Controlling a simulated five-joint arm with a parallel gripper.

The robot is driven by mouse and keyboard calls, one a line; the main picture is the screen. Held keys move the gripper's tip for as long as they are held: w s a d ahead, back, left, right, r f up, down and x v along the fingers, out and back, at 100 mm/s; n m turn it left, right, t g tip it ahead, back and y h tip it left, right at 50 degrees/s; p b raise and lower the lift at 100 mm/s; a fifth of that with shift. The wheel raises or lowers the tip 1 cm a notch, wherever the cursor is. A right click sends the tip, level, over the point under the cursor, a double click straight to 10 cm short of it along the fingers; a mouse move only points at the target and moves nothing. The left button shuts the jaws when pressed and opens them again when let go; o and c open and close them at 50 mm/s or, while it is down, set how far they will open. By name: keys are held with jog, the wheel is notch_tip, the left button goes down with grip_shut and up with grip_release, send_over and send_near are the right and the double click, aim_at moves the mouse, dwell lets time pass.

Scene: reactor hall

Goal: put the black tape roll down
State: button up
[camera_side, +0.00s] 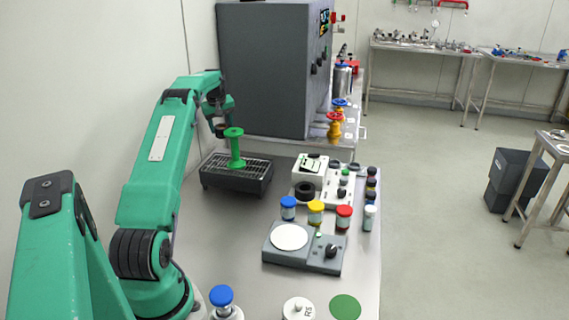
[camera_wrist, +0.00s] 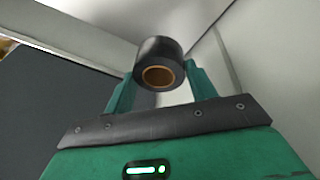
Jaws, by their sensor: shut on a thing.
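The black tape roll (camera_wrist: 158,48) with a brown core is held between the two fingers of my gripper (camera_wrist: 160,72) in the wrist view. In the side view my gripper (camera_side: 219,118) is at the upper left, in front of the grey cabinet. The tape roll (camera_side: 220,129) shows small and dark there, in the air just left of the top of a green spool (camera_side: 235,150). The spool stands on a dark tray with a grid top (camera_side: 220,185). The gap between roll and spool is hard to judge.
A black ring (camera_side: 305,191) lies beside a white device (camera_side: 309,172). Blue, yellow and red capped jars (camera_side: 315,213) stand behind a grey scale (camera_side: 275,255). A green disc (camera_side: 345,307) and a white lidded jar (camera_side: 298,309) are at the front. The bench left of the scale is clear.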

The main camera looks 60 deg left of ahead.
jog(key=w+d+r+m, duration=0.2)
jog(key=w+d+r, duration=0.1)
jog(key=d, duration=0.8)
jog(key=w+d+r+m, duration=0.2)
jog(key=w+d+r, duration=0.1)
jog(key=d, duration=0.8)
jog(key=s+d+f, duration=0.4)
jog(key=s+d, duration=0.4)
jog(key=s+d+f, duration=0.4)
jog(key=s+d, duration=0.4)
jog(key=shift+t+h, duration=0.4)
jog(key=shift+a+f, duration=0.1)
jog(key=shift+f, duration=2.05)
jog(key=shift+f, duration=0.1)
jog(key=shift+f, duration=1.65)
